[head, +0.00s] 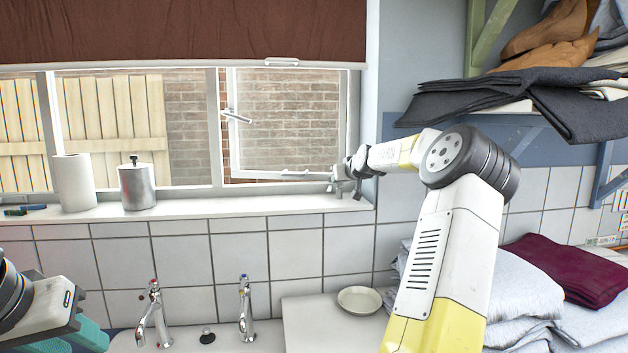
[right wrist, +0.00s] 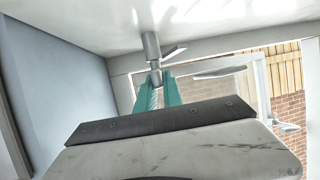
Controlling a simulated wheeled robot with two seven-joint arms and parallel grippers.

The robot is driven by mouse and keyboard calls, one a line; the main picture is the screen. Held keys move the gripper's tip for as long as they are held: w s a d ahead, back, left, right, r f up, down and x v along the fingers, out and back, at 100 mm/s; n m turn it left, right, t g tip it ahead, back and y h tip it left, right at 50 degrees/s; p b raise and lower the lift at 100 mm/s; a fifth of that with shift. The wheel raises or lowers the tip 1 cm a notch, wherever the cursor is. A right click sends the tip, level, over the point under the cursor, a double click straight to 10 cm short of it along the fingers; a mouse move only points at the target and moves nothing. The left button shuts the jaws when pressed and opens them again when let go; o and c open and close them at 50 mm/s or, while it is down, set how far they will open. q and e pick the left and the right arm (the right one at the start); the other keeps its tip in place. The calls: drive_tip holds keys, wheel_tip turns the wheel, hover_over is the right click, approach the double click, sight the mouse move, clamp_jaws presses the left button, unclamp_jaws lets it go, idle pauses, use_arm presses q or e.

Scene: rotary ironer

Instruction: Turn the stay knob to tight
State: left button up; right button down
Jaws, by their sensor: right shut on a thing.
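The grey metal window stay (head: 290,175) runs along the bottom of the open window pane to a fitting at the lower right corner of the frame. My right gripper (head: 342,180) reaches this corner and is shut there. In the right wrist view its teal fingers (right wrist: 158,88) close around the lower end of the grey stay knob (right wrist: 153,62). A short flat tab sticks out beside the knob, and the stay bar (right wrist: 220,72) lies to its right. The fingers partly hide the knob. My left gripper (head: 88,335) is only partly seen at the lower left, away from the window.
A white paper roll (head: 73,182) and a metal canister (head: 137,187) stand on the sill (head: 230,207). Below are two taps (head: 245,305) and a pale dish (head: 360,300). Folded cloths (head: 570,270) lie at the right, under a loaded shelf. The sill's middle is clear.

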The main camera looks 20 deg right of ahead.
drive_tip(key=c, duration=1.5)
unclamp_jaws()
drive_tip(key=v, duration=0.6)
drive_tip(key=shift+s+d+r, duration=0.1)
drive_tip(key=shift+s, duration=0.1)
drive_tip(key=shift+s+a+r, duration=0.2)
drive_tip(key=shift+s+r, duration=0.05)
drive_tip(key=shift+s, duration=0.4)
